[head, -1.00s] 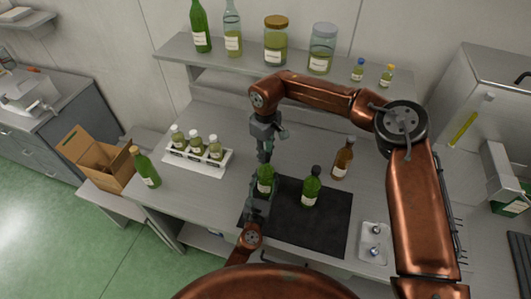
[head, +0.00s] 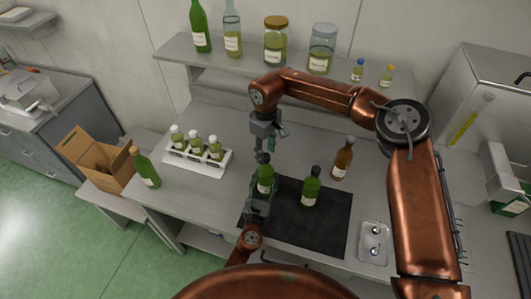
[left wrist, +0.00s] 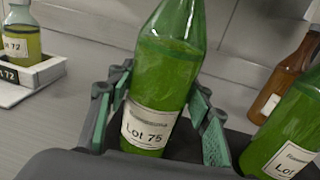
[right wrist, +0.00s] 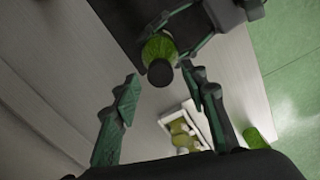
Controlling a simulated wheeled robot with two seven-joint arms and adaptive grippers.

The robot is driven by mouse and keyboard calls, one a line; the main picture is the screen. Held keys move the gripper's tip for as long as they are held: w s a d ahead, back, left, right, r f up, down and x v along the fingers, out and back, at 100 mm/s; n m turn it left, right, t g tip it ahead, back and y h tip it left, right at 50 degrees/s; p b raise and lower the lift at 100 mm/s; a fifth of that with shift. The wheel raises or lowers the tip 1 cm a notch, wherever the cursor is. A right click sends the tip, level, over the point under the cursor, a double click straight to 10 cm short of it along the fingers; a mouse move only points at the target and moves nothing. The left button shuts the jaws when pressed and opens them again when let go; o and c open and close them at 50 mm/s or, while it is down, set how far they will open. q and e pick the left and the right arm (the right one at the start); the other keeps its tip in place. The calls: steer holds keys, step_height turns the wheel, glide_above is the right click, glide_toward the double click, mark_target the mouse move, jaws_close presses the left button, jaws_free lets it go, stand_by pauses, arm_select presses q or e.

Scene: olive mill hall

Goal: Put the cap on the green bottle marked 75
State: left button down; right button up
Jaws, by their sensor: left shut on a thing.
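The green bottle marked Lot 75 (left wrist: 155,100) stands upright at the left edge of the black mat; it also shows in the head view (head: 265,181). My left gripper (head: 259,196) is shut around its lower body, one finger on each side in the left wrist view (left wrist: 160,105). A dark round cap (right wrist: 160,73) appears to sit on the bottle's mouth in the right wrist view. My right gripper (head: 269,145) is just above the bottle, fingers spread wide and empty. How firmly the cap is seated cannot be told.
Another green bottle (head: 311,187) with a dark top stands close right on the mat (head: 325,225). A brown bottle (head: 343,160) is behind it. A white rack (head: 180,158) holds small bottles at left. A metal tray (head: 365,257) with shiny knobs lies front right.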

step_height(320, 180, up, 4)
steer(key=shift+f, duration=0.2)
steer(key=shift+c, duration=0.3)
